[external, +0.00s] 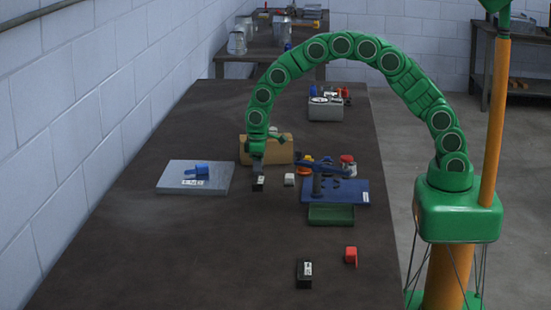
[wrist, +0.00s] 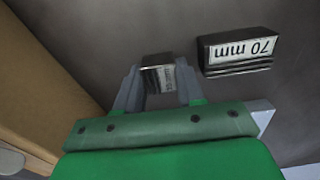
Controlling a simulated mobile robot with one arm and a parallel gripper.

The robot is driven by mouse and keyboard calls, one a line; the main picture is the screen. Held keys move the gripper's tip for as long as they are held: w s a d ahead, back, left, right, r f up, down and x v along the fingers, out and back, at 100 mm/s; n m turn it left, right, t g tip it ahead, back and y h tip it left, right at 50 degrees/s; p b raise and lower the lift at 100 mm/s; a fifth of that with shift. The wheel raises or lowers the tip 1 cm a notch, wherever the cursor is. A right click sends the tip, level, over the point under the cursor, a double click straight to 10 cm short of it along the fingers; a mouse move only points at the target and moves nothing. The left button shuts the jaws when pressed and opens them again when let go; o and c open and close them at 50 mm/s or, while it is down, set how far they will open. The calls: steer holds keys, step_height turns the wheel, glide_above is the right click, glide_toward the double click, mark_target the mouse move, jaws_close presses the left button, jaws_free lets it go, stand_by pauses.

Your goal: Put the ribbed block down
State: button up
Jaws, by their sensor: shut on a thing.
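My gripper (external: 257,158) reaches down over the middle of the dark workbench (external: 130,250). In the wrist view, my gripper (wrist: 158,85) is shut on a small dark metallic block, the ribbed block (wrist: 156,68), with fine lines on its shiny face. The fingers press on its two sides. I cannot tell whether its underside touches the bench. A black block with a white "70 mm" label (wrist: 236,52) lies just right of it, apart from the fingers. A black block with a pale label (external: 258,184) shows just below my gripper in the external view.
A tan box (external: 284,150) stands close behind my gripper. A small white block (external: 290,179) and a blue fixture (external: 350,192) are to the right. A grey plate (external: 180,180) bearing a blue piece lies left. The bench's near left is clear.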

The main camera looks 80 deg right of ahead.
steer(key=shift+f, duration=0.1)
steer(key=o, duration=1.2)
steer(key=shift+c, duration=0.2)
step_height(320, 180, up, 12)
steer(key=s+a+r, duration=0.3)
steer(key=s+r, duration=0.4)
steer(key=s, duration=0.4)
steer(key=s+a+r+g, duration=0.1)
steer(key=s, duration=1.7)
steer(key=s+a+r, duration=0.1)
steer(key=s+r, duration=0.1)
steer(key=s, duration=1.7)
steer(key=shift+s+a+r+g, duration=0.15)
steer(key=shift+s+a+g, duration=0.1)
steer(key=shift+a+g, duration=0.15)
steer(key=shift+o, duration=0.5)
steer(key=shift+s, duration=0.5)
